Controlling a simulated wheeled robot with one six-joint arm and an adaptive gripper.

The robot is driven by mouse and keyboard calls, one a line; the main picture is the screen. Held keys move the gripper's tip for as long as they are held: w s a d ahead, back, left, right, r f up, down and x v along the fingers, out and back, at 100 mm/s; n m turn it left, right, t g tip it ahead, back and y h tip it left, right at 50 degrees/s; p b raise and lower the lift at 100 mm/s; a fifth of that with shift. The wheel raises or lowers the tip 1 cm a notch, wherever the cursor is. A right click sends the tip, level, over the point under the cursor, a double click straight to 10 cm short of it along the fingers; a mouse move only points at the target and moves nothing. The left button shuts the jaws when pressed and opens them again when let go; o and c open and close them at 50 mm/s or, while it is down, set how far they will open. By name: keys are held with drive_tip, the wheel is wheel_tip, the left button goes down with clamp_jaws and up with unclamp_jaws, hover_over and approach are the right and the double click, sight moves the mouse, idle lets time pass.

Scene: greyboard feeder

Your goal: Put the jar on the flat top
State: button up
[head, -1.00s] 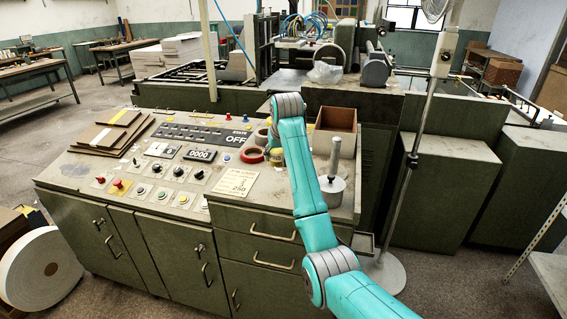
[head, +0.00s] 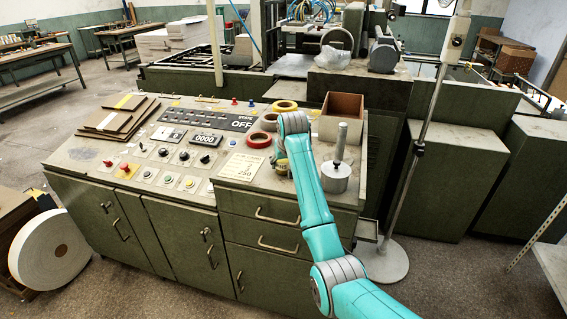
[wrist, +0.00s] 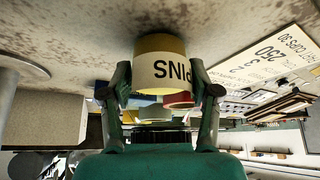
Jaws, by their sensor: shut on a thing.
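My gripper (wrist: 160,88) is shut on a small jar (wrist: 160,72) with a yellow band and a white label reading "PINS", upside down in the wrist view. In the head view the jar (head: 281,166) shows partly, left of my arm, which hides most of the gripper. The flat top (head: 302,204) is the worn grey right-hand section of the green console. The jar is over or on this top; in the wrist view its far end is close to the surface (wrist: 90,45), and I cannot tell whether it touches.
A metal weight with a post (head: 336,176) stands right of my arm. An open cardboard box (head: 343,125) and a yellow tape roll (head: 285,106) are behind. A red tape roll (head: 259,140) and an instruction card (head: 242,167) lie left. Bare top shows near the front edge.

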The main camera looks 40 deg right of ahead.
drive_tip(key=o, duration=1.4)
drive_tip(key=v, duration=1.2)
drive_tip(key=shift+s, duration=0.1)
